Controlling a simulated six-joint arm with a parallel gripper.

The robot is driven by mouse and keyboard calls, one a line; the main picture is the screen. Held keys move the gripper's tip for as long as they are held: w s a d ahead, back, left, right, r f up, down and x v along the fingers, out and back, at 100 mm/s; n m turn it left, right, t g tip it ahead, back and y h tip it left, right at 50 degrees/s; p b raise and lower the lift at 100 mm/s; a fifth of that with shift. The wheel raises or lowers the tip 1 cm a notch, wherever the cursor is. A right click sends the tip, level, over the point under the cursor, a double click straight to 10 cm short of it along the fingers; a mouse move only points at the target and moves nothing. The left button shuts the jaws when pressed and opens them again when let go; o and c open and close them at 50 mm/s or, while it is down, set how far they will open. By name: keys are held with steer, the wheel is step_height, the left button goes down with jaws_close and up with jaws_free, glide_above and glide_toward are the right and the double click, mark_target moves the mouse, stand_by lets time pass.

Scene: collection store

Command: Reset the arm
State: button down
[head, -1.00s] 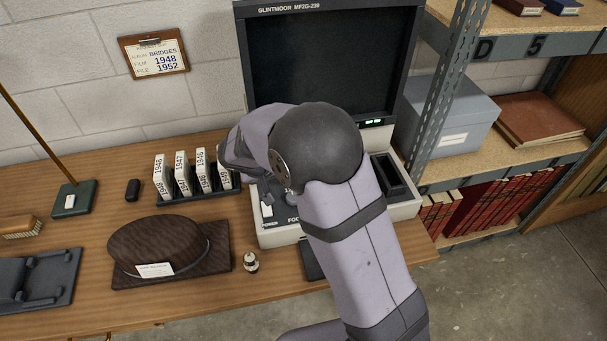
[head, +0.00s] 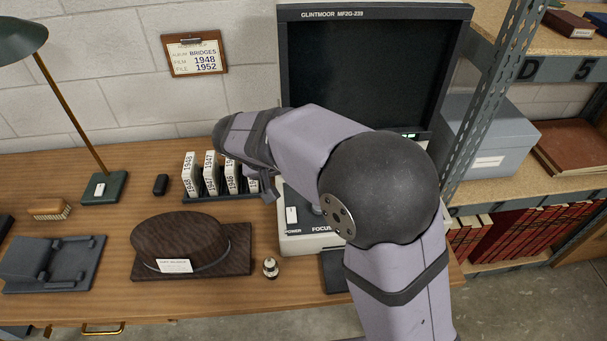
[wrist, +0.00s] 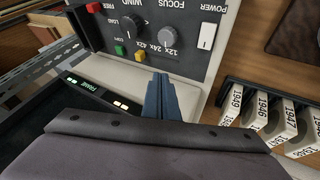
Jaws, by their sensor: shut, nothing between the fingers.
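The reader's control panel (wrist: 193,60) shows upside down in the wrist view. The marks 12x, 24x and 42x are printed beside a round grey knob (wrist: 166,37) labelled FOCUS. In the head view my gripper (head: 268,194) is at the panel's left side, and my arm hides much of the panel.
A rack of labelled boxes (head: 215,194) stands just left of the reader. The dark screen (head: 370,70) rises behind.

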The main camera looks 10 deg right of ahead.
steer(key=s+d+f+g+y+p, duration=0.1)
steer(key=s+d+g+y+p, duration=0.1)
steer(key=s, duration=0.9)
steer(key=s+d+f+n+g+y+p, duration=0.1)
steer(key=s+d+f+g+y+p, duration=0.1)
steer(key=s+d, duration=0.5)
steer(key=s+y+p, duration=0.1)
steer(key=s+p, duration=0.1)
steer(key=s, duration=0.2)
steer(key=shift+g+y+p, duration=0.3)
steer(key=shift+y, duration=0.1)
steer(key=shift+w, duration=0.1)
steer(key=shift+r, duration=0.1)
stand_by(1.9)
